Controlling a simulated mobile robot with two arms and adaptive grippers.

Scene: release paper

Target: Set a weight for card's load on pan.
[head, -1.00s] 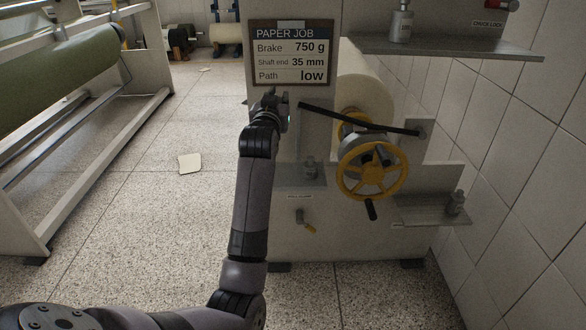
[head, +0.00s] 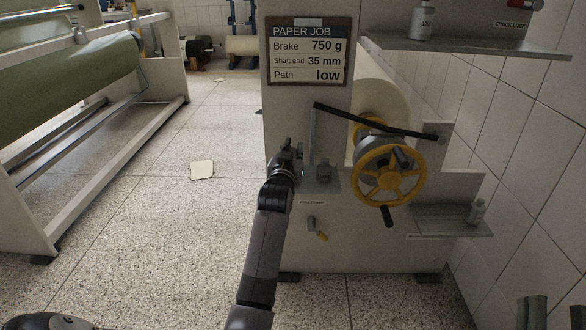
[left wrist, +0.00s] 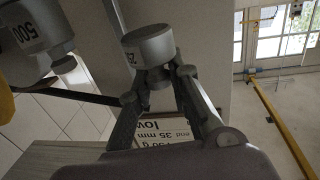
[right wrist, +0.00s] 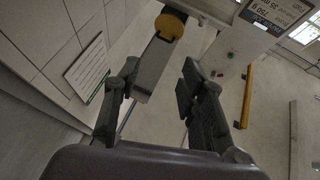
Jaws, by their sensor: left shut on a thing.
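The job card (head: 308,52) reads Brake 750 g, Shaft end 35 mm, Path low. A black lever (head: 380,121) runs above the yellow handwheel (head: 389,176). A small grey plate (head: 318,186) below the lever's left end bears a grey weight (head: 324,172). A weight marked 500 (left wrist: 38,30) shows large at the left wrist view's left edge. My left gripper (head: 293,154) is just left of the plate's weight. It is shut on a grey cylindrical weight (left wrist: 148,45) whose marking is only partly visible. My right gripper (right wrist: 160,85) is open and looks empty; its fingertips show at the head view's lower right.
A lower right shelf (head: 445,222) bears another small weight (head: 477,212). A small crank (head: 317,228) sticks out below the plate. A tiled wall is on the right; open floor lies left.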

